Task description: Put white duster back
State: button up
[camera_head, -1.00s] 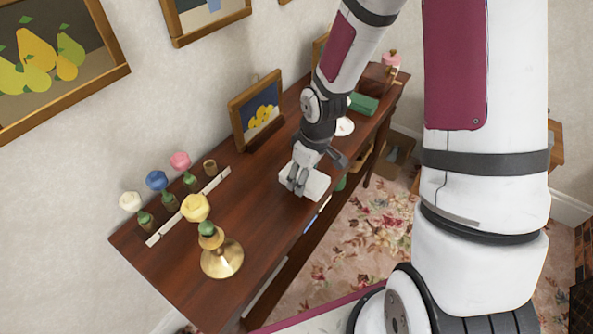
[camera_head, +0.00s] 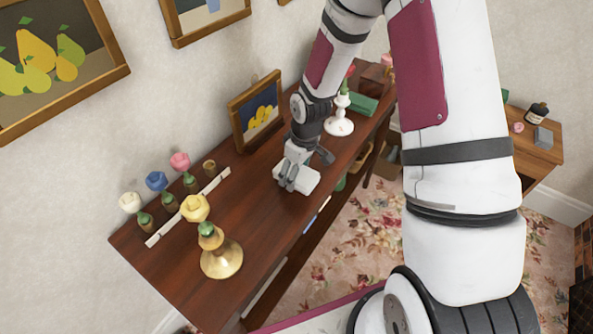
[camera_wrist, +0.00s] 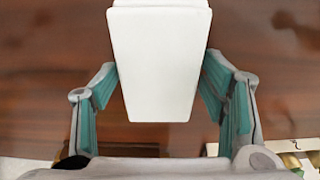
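The white duster shows as a plain white block (camera_head: 303,180) at the front edge of the dark wooden side table (camera_head: 262,215). In the wrist view the white duster (camera_wrist: 160,60) is a smooth slab, narrower towards me. My gripper (camera_head: 288,178) points down at it. In the wrist view the teal-padded fingers of my gripper (camera_wrist: 161,75) press against its two sides, shut on it. It is at or just above the table top; I cannot tell whether it touches.
A white strip (camera_head: 187,207) with small vases of white, blue and pink flowers lies at left, near a brass candlestick (camera_head: 222,258) with a yellow flower. A framed picture (camera_head: 257,112) leans behind my gripper. A white candlestick (camera_head: 340,124) and green box (camera_head: 362,104) stand farther back.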

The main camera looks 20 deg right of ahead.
aim_at(302, 174)
dwell(0.3)
jog(key=s+d+r+m+t+h, duration=0.1)
jog(key=s+r, duration=0.3)
jog(key=r, duration=0.5)
jog(key=s+r+m, duration=0.1)
jog(key=s+r, duration=0.3)
jog(key=r, duration=0.6)
jog(key=s+d+r+m+t+h, duration=0.1)
jog(key=s+r, duration=0.3)
jog(key=r, duration=0.5)
jog(key=s+a+r+m+t+y, duration=0.1)
jog(key=s+r+m, duration=0.3)
jog(key=s, duration=0.9)
notch_tip(302, 174, up, 3)
jog(key=shift+s+a+f+p, duration=0.2)
jog(key=shift+s+a+p, duration=0.05)
jog(key=shift+a+p, duration=0.1)
